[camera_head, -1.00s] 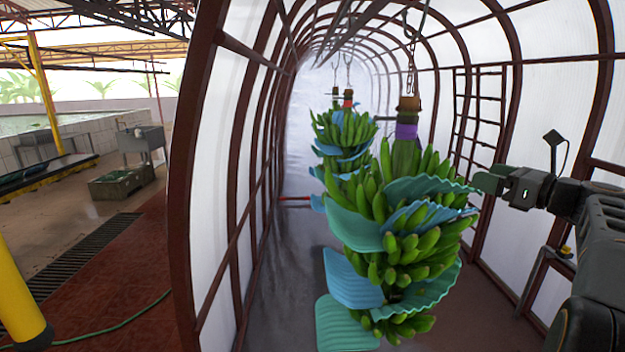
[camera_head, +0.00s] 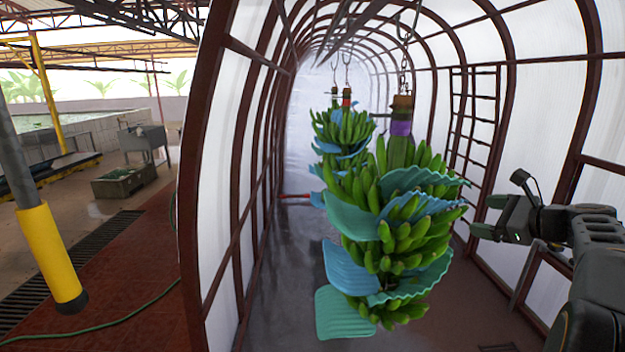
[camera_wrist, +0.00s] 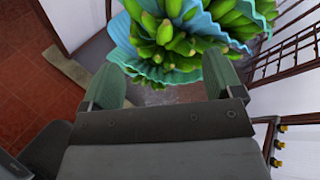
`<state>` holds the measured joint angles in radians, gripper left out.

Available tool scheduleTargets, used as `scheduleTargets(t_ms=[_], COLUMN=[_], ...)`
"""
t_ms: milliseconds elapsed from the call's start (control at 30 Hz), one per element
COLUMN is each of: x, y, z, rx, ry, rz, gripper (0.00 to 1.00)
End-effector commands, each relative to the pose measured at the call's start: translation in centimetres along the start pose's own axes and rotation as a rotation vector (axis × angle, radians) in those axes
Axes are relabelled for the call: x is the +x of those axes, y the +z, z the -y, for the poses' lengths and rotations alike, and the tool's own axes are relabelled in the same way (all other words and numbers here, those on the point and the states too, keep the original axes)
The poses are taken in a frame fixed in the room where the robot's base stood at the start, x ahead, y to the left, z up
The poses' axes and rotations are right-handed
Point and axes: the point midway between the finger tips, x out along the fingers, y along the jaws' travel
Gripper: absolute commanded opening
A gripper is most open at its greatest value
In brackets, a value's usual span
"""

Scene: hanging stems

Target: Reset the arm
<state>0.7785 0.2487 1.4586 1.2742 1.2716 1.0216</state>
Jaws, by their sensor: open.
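My gripper (camera_head: 486,216) is at the right in the head view, its fingers spread and empty, to the right of the near banana stem (camera_head: 425,245) and apart from it. In the wrist view my gripper (camera_wrist: 160,88) shows two green-grey fingers wide apart. The stem (camera_wrist: 180,30) with green bananas and blue sheets is beyond them at the top. In the head view the near stem hangs upright from a chain, with a purple band (camera_head: 401,129) near its top. Blue and teal wavy sheets (camera_head: 352,268) sit between its hands of bananas.
More banana stems (camera_head: 342,130) hang behind the near one in the arched tunnel. A dark red ladder-like frame (camera_head: 474,120) stands at the right wall. A yellow-sleeved post (camera_head: 50,255) stands at the left. The wet floor (camera_head: 275,290) left of the stem is clear.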

Motion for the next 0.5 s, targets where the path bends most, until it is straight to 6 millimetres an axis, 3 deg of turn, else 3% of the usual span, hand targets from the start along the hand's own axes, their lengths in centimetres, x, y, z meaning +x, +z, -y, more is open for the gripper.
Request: scheduleTargets(t_ms=[167,267,400,500], x=[1.4,1.7,0.6,-0.8], y=[-3.3,-4.4,-5.0,-5.2], z=[-6.9,-13.2,-23.2,-28.4], rx=[-0.347,-0.667,-1.234,-1.568], ry=[0.187,0.396,0.774,0.98], rz=[-0.222,-0.332,-0.387,-0.361], gripper=[0.86,0.86,0.86,0.86])
